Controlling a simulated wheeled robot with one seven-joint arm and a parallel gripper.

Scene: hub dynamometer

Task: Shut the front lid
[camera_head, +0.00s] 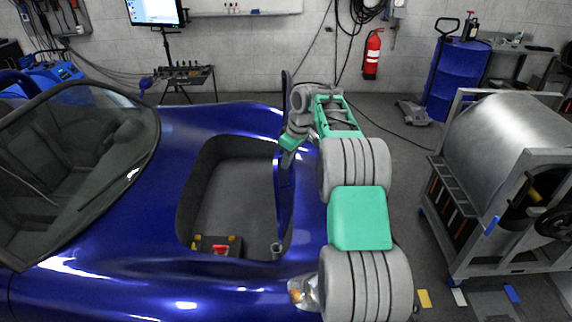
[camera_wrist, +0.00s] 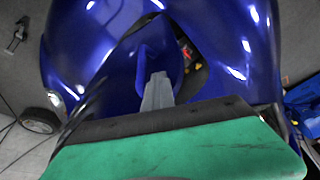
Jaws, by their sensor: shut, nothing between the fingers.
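The front lid (camera_head: 285,205) of the blue car stands raised, seen nearly edge-on at the right side of the open front compartment (camera_head: 222,200). In the wrist view the lid (camera_wrist: 128,62) is a blue panel in front of my fingers, with the dark opening to its right. My gripper (camera_head: 286,160) is shut and empty, beside the lid's upper part. Its grey fingers also show in the wrist view (camera_wrist: 158,84), pointing at the panel. I cannot tell whether they touch it. My arm hides part of the car's right side.
A toolbox with a red part (camera_head: 219,249) and a small cup-like item (camera_head: 276,250) are in the compartment. A metal dynamometer drum machine (camera_head: 510,150) stands at right. A blue barrel (camera_head: 459,75) and fire extinguisher (camera_head: 372,55) are behind. Cables lie on the floor.

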